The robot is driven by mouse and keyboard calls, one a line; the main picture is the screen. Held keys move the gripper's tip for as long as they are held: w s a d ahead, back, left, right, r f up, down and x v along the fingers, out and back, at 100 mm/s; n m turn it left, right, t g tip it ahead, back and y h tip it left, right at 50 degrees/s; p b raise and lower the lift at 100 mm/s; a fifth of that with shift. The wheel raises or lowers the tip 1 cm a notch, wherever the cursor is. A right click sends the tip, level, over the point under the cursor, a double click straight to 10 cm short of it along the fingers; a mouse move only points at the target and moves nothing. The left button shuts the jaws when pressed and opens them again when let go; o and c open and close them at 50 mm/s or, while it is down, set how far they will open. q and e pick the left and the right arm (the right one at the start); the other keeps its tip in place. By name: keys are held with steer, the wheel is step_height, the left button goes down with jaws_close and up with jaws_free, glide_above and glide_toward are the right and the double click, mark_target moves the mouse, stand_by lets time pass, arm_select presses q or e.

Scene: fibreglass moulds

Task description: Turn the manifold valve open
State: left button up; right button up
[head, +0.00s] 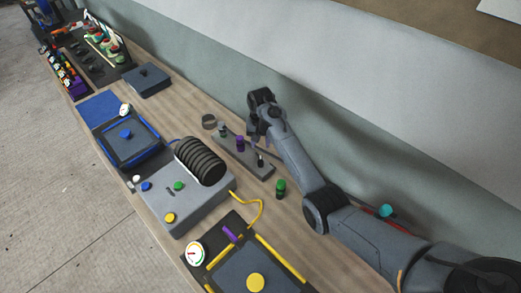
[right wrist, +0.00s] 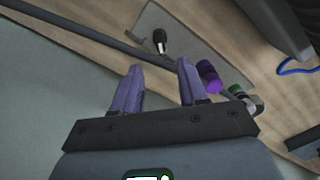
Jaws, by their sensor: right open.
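The manifold looks to be the grey block (head: 255,168) near the back edge of the bench. It carries a purple knob (head: 239,144), a black-topped fitting (head: 260,159) and a green-marked fitting (head: 222,131). I cannot tell for sure which one is the valve. My right gripper (head: 256,131) hangs over the block's far side, near the purple knob. In the right wrist view its fingers (right wrist: 157,80) are apart and empty. The purple knob (right wrist: 208,76) is just right of the right finger, and the black-topped fitting (right wrist: 160,41) is beyond the fingertips. My left gripper is not in view.
Blue (head: 131,142) and yellow (head: 243,275) moulds lie nearer. The wall is close behind.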

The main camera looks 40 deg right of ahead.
mark_target(260, 161)
steer(key=f, duration=1)
steer(key=shift+s+a+b, duration=0.15)
steer(key=shift+s+b, duration=0.05)
steer(key=shift+b, duration=0.15)
jaws_close()
